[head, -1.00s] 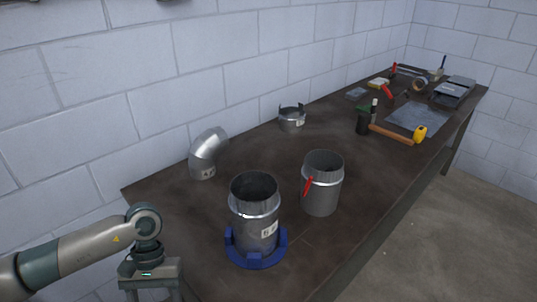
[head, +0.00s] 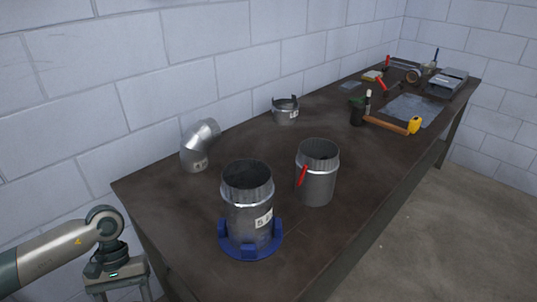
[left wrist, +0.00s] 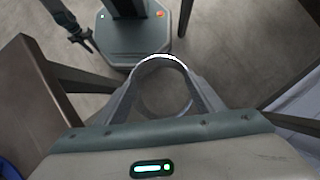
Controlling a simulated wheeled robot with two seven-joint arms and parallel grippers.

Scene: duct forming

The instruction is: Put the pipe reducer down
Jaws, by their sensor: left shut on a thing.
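My left gripper (head: 121,291) is at the bottom left of the head view, beyond the table's near left edge, pointing down. Its fingertips and load are cut off there. In the left wrist view, my left gripper (left wrist: 164,98) is shut on the pipe reducer (left wrist: 162,60), a round, open metal piece between the two fingers. I see the floor through its opening, and the table is off to the left side. A dark, small gripper-like end (left wrist: 86,40) at the upper left of that view may be my right one; its jaws are unclear.
On the brown table (head: 300,245) stand a pipe in a blue ring holder (head: 250,248), a pipe with a red handle (head: 317,180), an elbow (head: 197,150) and a short collar (head: 286,112). Tools lie at the far end, including a hammer (head: 388,125). The table's front left is bare.

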